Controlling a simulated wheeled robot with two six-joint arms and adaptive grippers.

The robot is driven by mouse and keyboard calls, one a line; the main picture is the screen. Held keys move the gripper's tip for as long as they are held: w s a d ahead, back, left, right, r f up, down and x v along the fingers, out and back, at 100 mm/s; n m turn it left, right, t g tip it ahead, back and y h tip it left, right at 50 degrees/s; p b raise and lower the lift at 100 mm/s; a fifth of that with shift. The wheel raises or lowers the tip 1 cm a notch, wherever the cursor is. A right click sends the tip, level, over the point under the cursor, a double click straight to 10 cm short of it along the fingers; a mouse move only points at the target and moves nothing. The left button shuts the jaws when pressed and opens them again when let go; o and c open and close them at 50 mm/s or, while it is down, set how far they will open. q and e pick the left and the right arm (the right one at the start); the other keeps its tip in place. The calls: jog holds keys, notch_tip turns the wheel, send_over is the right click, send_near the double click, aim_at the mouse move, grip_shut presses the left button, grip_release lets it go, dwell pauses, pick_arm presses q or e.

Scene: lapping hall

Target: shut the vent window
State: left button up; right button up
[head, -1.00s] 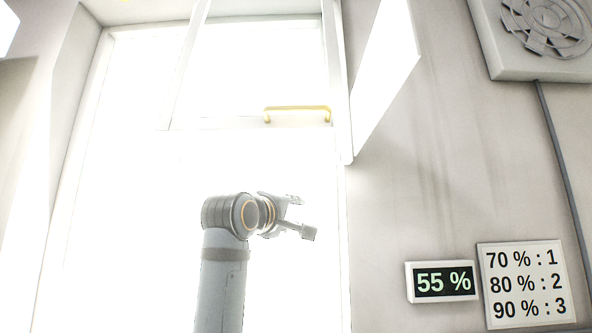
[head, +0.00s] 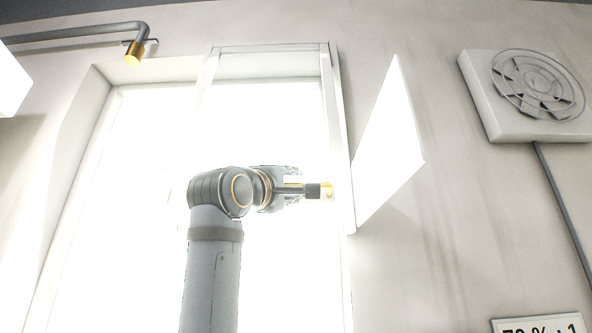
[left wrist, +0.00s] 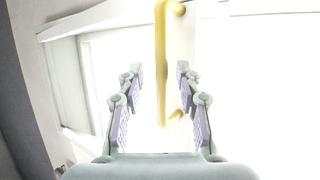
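The vent window (head: 330,110) is a pale framed sash in the upper part of the bright window, and it appears to stand out of line with the surrounding frame. Its yellow bar handle (head: 328,190) is at the lower right of the sash, mostly hidden by my left gripper (head: 314,191). In the left wrist view the handle (left wrist: 162,65) stands between the two spread fingers, with a visible gap on both sides. My left gripper is open around it. My right gripper is in neither view.
A white panel (head: 390,150) juts out to the right of the sash. A wall fan (head: 538,90) is at the upper right. A grey pipe with a brass end (head: 134,52) is at the upper left. A sign (head: 540,326) is partly cut off at the bottom right.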

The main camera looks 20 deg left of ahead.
pick_arm(q)
jog(key=shift+f+x, duration=0.2)
jog(key=shift+x, duration=0.75)
jog(key=shift+w, duration=0.1)
jog(key=shift+c, duration=1.2)
grip_shut()
jog(key=shift+s, duration=0.2)
